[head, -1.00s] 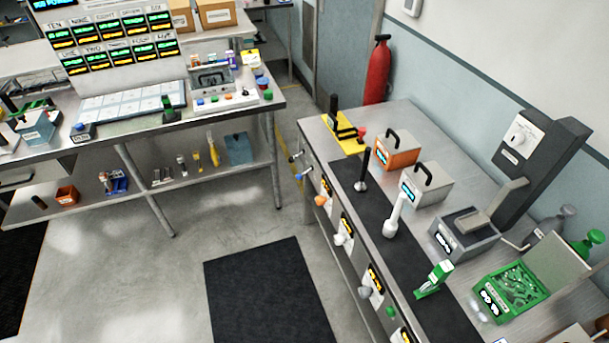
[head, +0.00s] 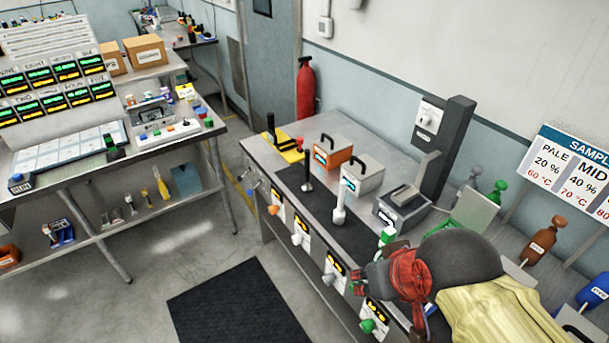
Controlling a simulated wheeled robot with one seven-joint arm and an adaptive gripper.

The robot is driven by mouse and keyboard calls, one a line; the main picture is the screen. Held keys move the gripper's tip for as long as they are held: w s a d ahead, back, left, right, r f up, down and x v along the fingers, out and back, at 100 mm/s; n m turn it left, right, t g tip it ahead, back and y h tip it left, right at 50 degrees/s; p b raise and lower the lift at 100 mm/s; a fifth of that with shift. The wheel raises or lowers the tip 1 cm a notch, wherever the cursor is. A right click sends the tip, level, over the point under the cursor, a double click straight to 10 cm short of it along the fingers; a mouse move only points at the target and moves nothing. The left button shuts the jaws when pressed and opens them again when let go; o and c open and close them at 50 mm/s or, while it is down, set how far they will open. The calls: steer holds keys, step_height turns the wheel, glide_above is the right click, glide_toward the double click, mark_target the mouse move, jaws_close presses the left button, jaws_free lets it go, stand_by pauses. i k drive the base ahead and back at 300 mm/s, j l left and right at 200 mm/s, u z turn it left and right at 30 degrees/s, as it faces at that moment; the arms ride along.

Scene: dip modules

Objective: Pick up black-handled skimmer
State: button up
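The black-handled skimmer (head: 307,174) stands upright on the dark mat of the right-hand bench, its black handle up and its silvery lower end at the mat. A white-handled tool (head: 340,201) stands just in front of it to the right. My gripper (head: 374,282) seems to be the grey end past the red part, over the bench's front area. It is well apart from the skimmer. Its fingers are not clear, so I cannot tell its opening.
Behind the skimmer stand an orange box (head: 333,155) and a light grey box (head: 363,176) with black handles. A yellow base (head: 287,147) with a black lever lies to the left. A tall dark dispenser (head: 444,150) stands at the wall. Knobs stick out along the bench front.

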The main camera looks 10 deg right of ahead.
mark_target(306, 188)
steer(key=i+j+z, duration=0.15)
steer(key=z, duration=0.75)
steer(key=i+j+z, duration=0.15)
steer(key=j, duration=0.2)
steer(key=i+j+z, duration=0.1)
steer(key=j, duration=0.25)
steer(key=i+j+z, duration=0.3)
steer(key=j, duration=0.45)
steer(key=i+j+z, duration=0.1)
steer(key=j, duration=0.3)
steer(key=i+j, duration=0.1)
steer(key=j, duration=0.15)
steer(key=i+j, duration=0.1)
steer(key=j, duration=0.15)
